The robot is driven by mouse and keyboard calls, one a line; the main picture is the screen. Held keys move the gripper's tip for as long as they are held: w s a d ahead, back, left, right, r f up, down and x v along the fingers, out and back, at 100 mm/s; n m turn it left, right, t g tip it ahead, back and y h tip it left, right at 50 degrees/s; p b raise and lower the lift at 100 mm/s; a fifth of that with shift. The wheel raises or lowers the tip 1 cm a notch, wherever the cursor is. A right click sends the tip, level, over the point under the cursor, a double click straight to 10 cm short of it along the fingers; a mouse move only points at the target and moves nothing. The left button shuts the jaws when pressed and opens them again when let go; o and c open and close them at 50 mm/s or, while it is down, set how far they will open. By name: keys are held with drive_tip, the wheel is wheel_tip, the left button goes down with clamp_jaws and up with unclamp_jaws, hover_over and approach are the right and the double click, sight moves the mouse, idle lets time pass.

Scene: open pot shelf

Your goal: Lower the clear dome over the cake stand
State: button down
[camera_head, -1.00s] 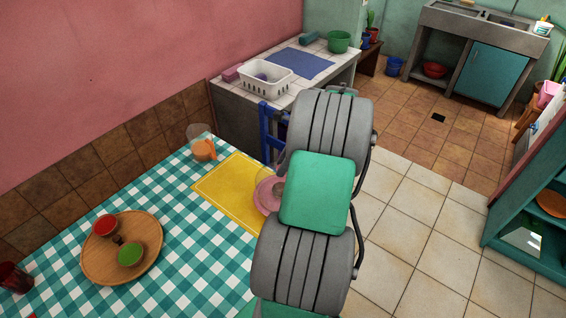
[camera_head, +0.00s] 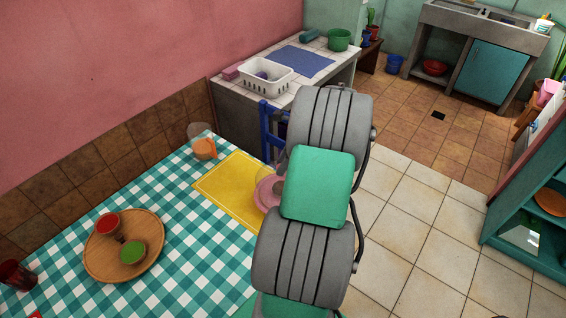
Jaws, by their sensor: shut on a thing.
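A pink cake stand (camera_head: 266,196) stands on the yellow placemat (camera_head: 228,192) near the right edge of the checked table. My arm covers its right part. A faint, see-through edge that looks like the clear dome (camera_head: 262,176) shows at the stand, just left of my arm. Most of the dome is hidden, so I cannot tell whether it touches the stand or hangs above it. My gripper is hidden behind my own grey and green arm links.
A round wooden tray (camera_head: 95,262) with red and green bowls, a dark red cup (camera_head: 18,274) and a clear pitcher with orange contents (camera_head: 203,148) stand on the table (camera_head: 190,235). A blue chair (camera_head: 268,125) is beyond it. Tiled floor at right is clear.

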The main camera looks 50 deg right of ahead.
drive_tip(key=shift+f+p, duration=0.35)
idle(0.6)
drive_tip(key=c, duration=1)
unclamp_jaws()
drive_tip(key=v, duration=0.8)
